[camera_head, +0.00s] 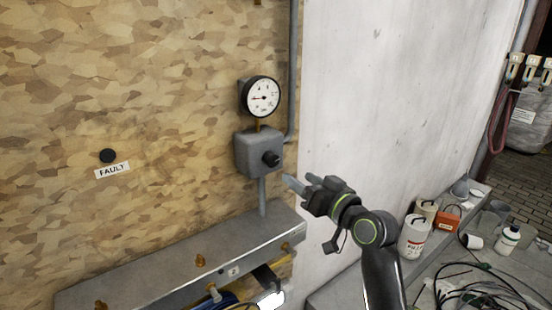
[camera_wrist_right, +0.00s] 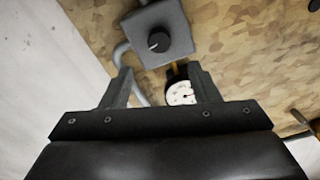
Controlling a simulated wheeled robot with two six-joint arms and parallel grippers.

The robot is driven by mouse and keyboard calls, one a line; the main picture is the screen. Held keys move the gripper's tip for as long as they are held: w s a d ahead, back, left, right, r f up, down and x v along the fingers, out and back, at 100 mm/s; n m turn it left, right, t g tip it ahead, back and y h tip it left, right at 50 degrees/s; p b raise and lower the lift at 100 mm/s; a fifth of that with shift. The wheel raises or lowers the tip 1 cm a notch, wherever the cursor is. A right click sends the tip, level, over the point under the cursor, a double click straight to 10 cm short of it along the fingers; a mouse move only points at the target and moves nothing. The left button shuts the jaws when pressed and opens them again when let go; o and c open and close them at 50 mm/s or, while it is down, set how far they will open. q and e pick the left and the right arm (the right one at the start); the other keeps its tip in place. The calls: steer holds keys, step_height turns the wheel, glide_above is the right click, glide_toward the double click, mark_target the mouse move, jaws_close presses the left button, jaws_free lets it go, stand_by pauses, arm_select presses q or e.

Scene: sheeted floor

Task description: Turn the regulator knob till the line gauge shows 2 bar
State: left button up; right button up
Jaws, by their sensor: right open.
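The regulator is a grey box with a black knob (camera_head: 271,159) on its front, fixed to the chipboard wall. The knob also shows in the right wrist view (camera_wrist_right: 158,42), beyond the fingertips. The round white line gauge (camera_head: 263,97) sits above the box. The gauge shows upside down and partly covered by a finger in the wrist view (camera_wrist_right: 182,94). My right gripper (camera_head: 300,181) is open and empty, below and right of the knob, apart from it. My left gripper is not in view.
A metal ledge (camera_head: 180,262) with brass fittings juts out below the regulator. A grey pipe (camera_head: 292,70) runs down the panel edge beside the gauge. A black button (camera_head: 108,156) sits above a FAULT label (camera_head: 112,170) at left. Containers and cables crowd the lower right.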

mark_target(274, 161)
steer(key=p+x, duration=0.2)
steer(key=x, duration=0.6)
steer(key=shift+w+a+r, duration=0.1)
steer(key=shift+w+a, duration=0.1)
steer(key=shift+w, duration=0.05)
steer(key=shift+p+x, duration=0.3)
steer(key=shift+x, duration=0.75)
steer(key=shift+c, duration=0.3)
steer(key=c, duration=0.9)
steer(key=shift+m, duration=0.9)
steer(key=o, duration=1)
steer(key=shift+c, duration=0.2)
